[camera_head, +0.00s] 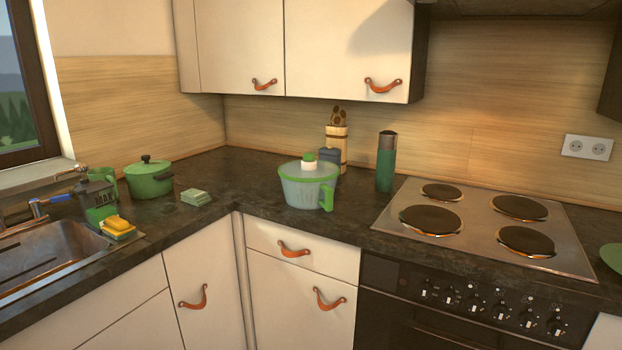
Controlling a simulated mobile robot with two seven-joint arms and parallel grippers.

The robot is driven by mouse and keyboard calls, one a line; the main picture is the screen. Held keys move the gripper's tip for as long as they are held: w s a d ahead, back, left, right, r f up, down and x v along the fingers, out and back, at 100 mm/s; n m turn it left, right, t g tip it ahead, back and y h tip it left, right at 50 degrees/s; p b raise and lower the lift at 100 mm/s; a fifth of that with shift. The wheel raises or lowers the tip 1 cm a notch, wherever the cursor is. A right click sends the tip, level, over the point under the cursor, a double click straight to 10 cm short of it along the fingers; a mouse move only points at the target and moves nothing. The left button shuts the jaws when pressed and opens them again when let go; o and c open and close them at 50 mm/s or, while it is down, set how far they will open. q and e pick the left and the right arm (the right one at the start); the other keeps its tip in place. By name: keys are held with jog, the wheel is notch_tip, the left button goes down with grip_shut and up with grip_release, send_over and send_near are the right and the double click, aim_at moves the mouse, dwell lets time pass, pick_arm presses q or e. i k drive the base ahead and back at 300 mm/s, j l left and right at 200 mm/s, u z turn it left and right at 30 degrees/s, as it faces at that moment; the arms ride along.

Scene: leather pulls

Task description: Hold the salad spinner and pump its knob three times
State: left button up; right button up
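The salad spinner (306,190) stands upright on the dark counter near the inner corner, left of the stove. It has a clear bowl, a green rim and a green handle on its front right. Its knob (309,161), green on top and white below, stands up from the middle of the lid. Nothing touches the spinner. Neither of my grippers shows in the head view.
The stove (478,256) with several hotplates is to the right. A green bottle (386,162) and a utensil holder (337,147) stand behind the spinner. A green pot (149,180), sponge (117,226) and sink (45,262) are left.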

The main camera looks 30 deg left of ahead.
aim_at(308, 157)
jog(key=i+j+u, duration=0.2)
jog(key=i+j, duration=0.15)
jog(key=i+j+u, duration=0.15)
jog(key=i, duration=0.3)
jog(key=i+j+u, duration=0.2)
jog(key=i+j, duration=0.15)
jog(key=i+j+u, duration=0.2)
jog(key=i, duration=0.3)
